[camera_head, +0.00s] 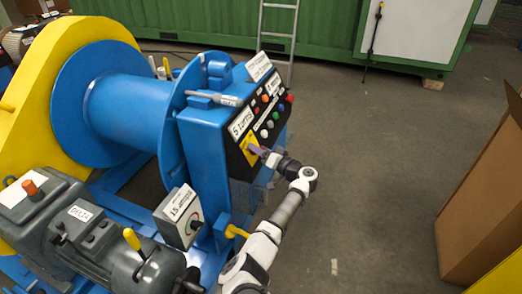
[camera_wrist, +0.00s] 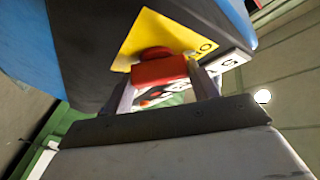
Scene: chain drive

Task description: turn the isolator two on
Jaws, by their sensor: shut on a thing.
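The isolator is a red rotary handle (camera_wrist: 160,70) on a yellow plate (camera_wrist: 165,37) fixed to the black panel face. In the head view the yellow plate (camera_head: 250,155) sits low on the front of the blue control box (camera_head: 205,135), and my fingers hide most of the handle. My gripper (camera_head: 260,151) reaches it from the lower right. In the wrist view my gripper's fingers (camera_wrist: 163,82) stand on either side of the red handle, shut on it. The plate's lettering is only partly readable, so I cannot tell its number or the switch position.
Several buttons and lamps (camera_head: 268,120) sit above the isolator. A blue drum (camera_head: 115,105) stands behind. A brown panel (camera_head: 490,190) is at the right, with open floor (camera_head: 375,150) between.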

